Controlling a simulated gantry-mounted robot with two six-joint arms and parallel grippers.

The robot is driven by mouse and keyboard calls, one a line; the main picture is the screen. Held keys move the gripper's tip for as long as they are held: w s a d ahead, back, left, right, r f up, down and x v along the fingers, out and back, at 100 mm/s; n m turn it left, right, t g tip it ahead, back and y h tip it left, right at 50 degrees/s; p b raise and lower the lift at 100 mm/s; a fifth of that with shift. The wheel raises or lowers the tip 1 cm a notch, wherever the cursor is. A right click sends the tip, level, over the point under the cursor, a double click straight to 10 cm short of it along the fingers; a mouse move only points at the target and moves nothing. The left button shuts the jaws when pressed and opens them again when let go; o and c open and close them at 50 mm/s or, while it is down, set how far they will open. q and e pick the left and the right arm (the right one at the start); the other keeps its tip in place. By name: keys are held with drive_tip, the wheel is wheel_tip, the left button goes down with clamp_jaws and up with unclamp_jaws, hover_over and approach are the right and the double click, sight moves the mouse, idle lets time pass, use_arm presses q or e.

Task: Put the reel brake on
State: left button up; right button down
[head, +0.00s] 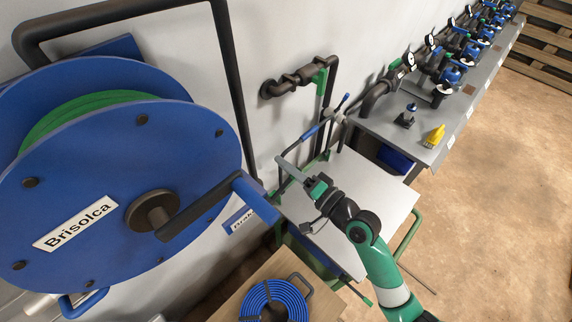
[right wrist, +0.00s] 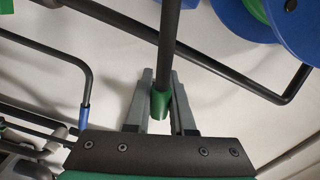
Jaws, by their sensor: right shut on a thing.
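The reel (head: 100,180) is a large blue drum with green hose, standing at the left of the head view. Its dark crank has a blue handle (head: 255,197). A partly hidden label (head: 240,219), apparently reading "Brake", sits beside this handle. My right gripper (head: 292,170) is to the right of the reel. In the right wrist view its jaws (right wrist: 160,100) are shut around the green end of a dark bar (right wrist: 170,40). I take this bar for the brake lever, though its pivot is not visible. My left gripper is not in view.
A grey-topped cart (head: 345,215) lies below my right gripper. A coiled blue hose (head: 273,302) lies on a wooden surface in front. A pipe with a green handle (head: 320,80) is on the wall. The bench (head: 385,130) carries several blue valves and a yellow object (head: 434,136).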

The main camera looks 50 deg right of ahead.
drive_tip(key=shift+f, duration=0.15)
idle(0.7)
drive_tip(key=a+f+m, duration=0.3)
drive_tip(key=f+m, duration=0.7)
drive_tip(key=m, duration=0.4)
drive_tip(key=shift+f+m+b, duration=0.3)
drive_tip(key=shift+b, duration=0.1)
drive_tip(key=shift+a+f, duration=0.15)
drive_tip(key=shift+f, duration=0.05)
drive_tip(key=c, duration=1.2)
unclamp_jaws()
drive_tip(key=o, duration=0.4)
drive_tip(key=shift+a, duration=0.2)
drive_tip(key=shift+o, duration=0.2)
drive_tip(key=shift+d+r, duration=0.1)
drive_tip(key=shift+s, duration=0.1)
